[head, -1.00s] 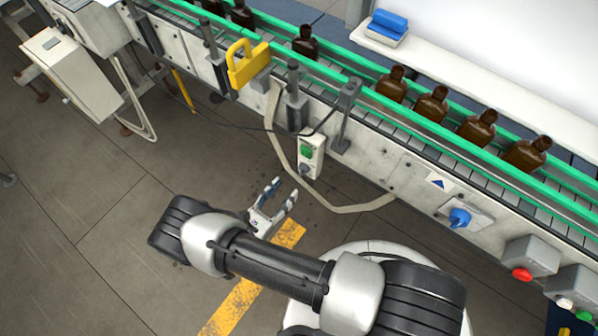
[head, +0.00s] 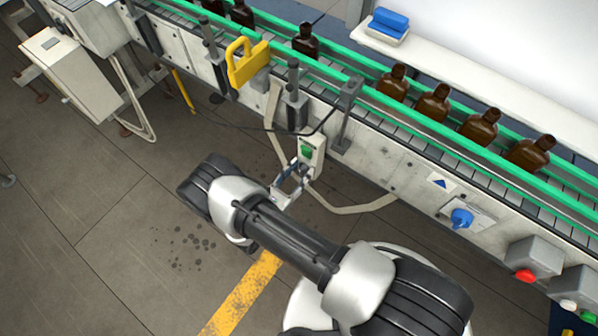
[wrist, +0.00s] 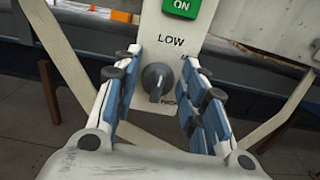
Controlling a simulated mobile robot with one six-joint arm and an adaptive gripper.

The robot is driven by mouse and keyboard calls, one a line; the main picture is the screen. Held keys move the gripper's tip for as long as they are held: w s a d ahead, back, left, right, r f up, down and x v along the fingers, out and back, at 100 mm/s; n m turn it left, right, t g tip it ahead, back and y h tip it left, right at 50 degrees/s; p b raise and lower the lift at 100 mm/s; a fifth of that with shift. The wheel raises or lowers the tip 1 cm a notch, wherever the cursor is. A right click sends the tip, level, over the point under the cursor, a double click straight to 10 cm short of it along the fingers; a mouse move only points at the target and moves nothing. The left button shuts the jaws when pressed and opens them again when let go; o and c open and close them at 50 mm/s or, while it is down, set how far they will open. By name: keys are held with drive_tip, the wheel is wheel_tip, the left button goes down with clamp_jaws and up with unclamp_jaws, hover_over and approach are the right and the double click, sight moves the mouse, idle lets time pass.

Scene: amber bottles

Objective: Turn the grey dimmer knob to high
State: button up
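The grey dimmer knob (wrist: 157,80) sits on a pale control box (wrist: 196,22), below the word LOW. Letters by its lower right are partly hidden by a finger. The knob's ridge stands roughly upright in the wrist view. My gripper (wrist: 160,88) is open, with one blue-padded finger on each side of the knob and visible gaps between pads and knob. In the head view my gripper (head: 289,180) is at the lower end of the control box (head: 311,154), and the knob is mostly hidden there.
A green ON button (wrist: 182,7) is above the knob; it also shows in the head view (head: 307,150). A pale strap (head: 352,209) hangs around the box. The conveyor (head: 400,125) carries amber bottles (head: 433,103). A blue rotary switch (head: 461,218) and a red button (head: 524,275) are to the right.

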drive_tip(key=c, duration=0.7)
drive_tip(key=shift+m, duration=0.3)
drive_tip(key=m, duration=0.3)
drive_tip(key=m+b, duration=0.1)
drive_tip(key=m, duration=0.1)
drive_tip(key=shift+s+d+f, duration=0.1)
drive_tip(key=shift+s+d, duration=0.05)
drive_tip(key=shift+d, duration=0.1)
drive_tip(key=m, duration=0.5)
drive_tip(key=shift+s+d+f+m+b, duration=0.1)
drive_tip(key=shift+f+m+b, duration=0.05)
drive_tip(key=shift+m+b, duration=0.2)
drive_tip(key=m, duration=0.6)
drive_tip(key=shift+f+b, duration=0.3)
drive_tip(key=m, duration=0.6)
drive_tip(key=shift+f+m, duration=0.25)
drive_tip(key=o, duration=0.9)
